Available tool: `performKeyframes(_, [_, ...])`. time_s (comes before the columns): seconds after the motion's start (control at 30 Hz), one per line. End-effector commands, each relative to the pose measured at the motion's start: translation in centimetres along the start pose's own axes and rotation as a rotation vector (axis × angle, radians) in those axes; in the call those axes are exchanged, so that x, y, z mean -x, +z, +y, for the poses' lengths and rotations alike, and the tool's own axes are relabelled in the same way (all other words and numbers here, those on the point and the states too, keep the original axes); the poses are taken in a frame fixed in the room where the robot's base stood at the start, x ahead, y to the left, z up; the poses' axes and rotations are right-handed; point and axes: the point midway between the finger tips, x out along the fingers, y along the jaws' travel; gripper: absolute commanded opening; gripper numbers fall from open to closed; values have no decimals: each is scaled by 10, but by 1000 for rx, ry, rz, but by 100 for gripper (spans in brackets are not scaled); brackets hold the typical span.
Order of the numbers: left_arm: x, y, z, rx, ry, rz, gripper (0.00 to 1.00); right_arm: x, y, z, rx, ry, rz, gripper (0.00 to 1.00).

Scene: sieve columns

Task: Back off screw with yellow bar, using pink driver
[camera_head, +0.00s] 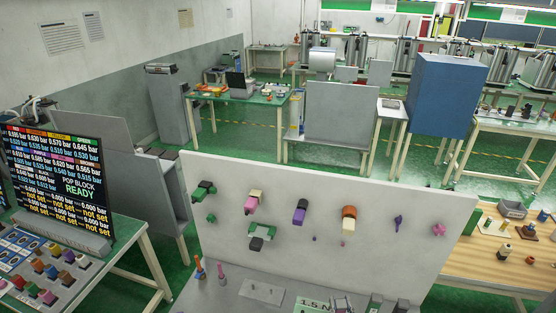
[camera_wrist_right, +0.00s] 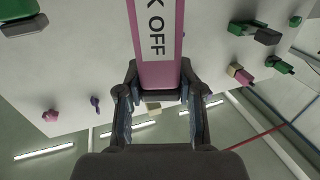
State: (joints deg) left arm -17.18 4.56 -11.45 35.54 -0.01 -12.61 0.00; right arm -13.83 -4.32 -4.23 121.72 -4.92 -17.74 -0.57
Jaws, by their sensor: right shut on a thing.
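My right gripper (camera_wrist_right: 160,95) is shut on the pink driver (camera_wrist_right: 157,45) in the right wrist view. The driver's flat face reads "K OFF", its start cut by the frame edge. A pale yellow piece (camera_wrist_right: 153,107) shows between the fingers; I cannot tell what it belongs to. In the head view the upright pale panel (camera_head: 400,190) bears a pink fitting with a pale yellow bar (camera_head: 253,202), and an orange and dark one (camera_head: 349,212) with a pale yellow end below. My left gripper does not show.
The panel also bears green (camera_head: 204,190), purple (camera_head: 300,211) and pink star-shaped (camera_head: 438,230) fittings. A shelf (camera_head: 235,298) below holds small upright tools. A wooden table (camera_head: 470,265) with parts is at right.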

Motion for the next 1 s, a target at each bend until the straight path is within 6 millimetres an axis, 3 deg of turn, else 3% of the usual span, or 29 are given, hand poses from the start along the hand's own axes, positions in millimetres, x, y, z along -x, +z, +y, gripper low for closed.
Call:
performKeyframes(0.07, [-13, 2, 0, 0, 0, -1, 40, 9, 5, 5, 1, 16, 2, 0])
performKeyframes(0.17, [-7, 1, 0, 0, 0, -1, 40, 6, -3, 4, 1, 11, 3, 0])
performKeyframes(0.4, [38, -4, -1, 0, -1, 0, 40, -52, -34, -19, -3, -76, 4, 0])
performKeyframes(0.53, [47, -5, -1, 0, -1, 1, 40, -71, -39, -24, -2, -99, 0, 0])
performKeyframes(1.0, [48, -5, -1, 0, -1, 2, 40, -75, -36, -26, -3, -104, -3, 0])
